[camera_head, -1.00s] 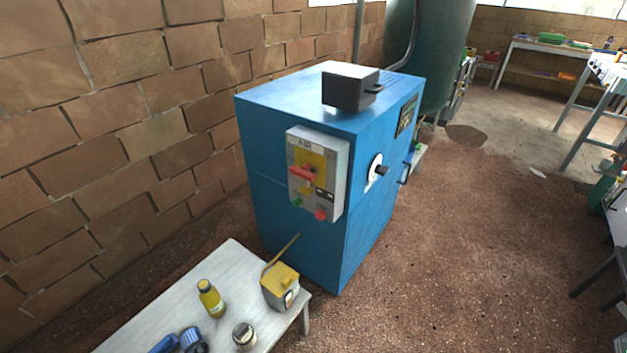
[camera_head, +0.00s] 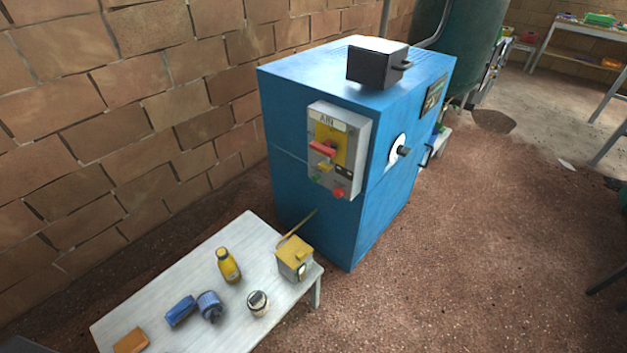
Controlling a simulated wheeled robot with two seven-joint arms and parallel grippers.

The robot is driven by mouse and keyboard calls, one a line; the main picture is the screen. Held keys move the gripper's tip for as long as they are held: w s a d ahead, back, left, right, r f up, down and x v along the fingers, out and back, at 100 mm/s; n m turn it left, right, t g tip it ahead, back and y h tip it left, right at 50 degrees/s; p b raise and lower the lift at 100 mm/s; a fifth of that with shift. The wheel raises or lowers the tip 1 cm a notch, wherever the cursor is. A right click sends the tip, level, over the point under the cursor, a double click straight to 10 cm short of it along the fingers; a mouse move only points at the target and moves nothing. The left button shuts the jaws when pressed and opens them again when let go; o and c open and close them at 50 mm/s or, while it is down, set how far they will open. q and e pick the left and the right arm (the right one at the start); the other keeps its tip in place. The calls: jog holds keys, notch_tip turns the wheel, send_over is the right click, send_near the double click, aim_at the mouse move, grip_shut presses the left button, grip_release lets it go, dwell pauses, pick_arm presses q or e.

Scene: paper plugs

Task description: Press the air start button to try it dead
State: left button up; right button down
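A grey control box (camera_head: 354,134) labelled "AIR" is fixed to the front of a blue cabinet (camera_head: 288,120). It has a yellow plate with a red handle (camera_head: 322,149), which sticks out to the left. Below are a green button (camera_head: 316,178) at the lower left and a red button (camera_head: 338,193) at the lower right. A small yellow item (camera_head: 321,165) sits just under the red handle; I cannot tell what it is. Neither of my grippers shows in the view.
A low white table (camera_head: 207,264) stands in front of the cabinet. It bears a yellow bottle (camera_head: 229,266), a yellow-topped box (camera_head: 294,258), a jar (camera_head: 257,303) and blue items (camera_head: 181,311). A black box (camera_head: 376,63) sits on the cabinet.

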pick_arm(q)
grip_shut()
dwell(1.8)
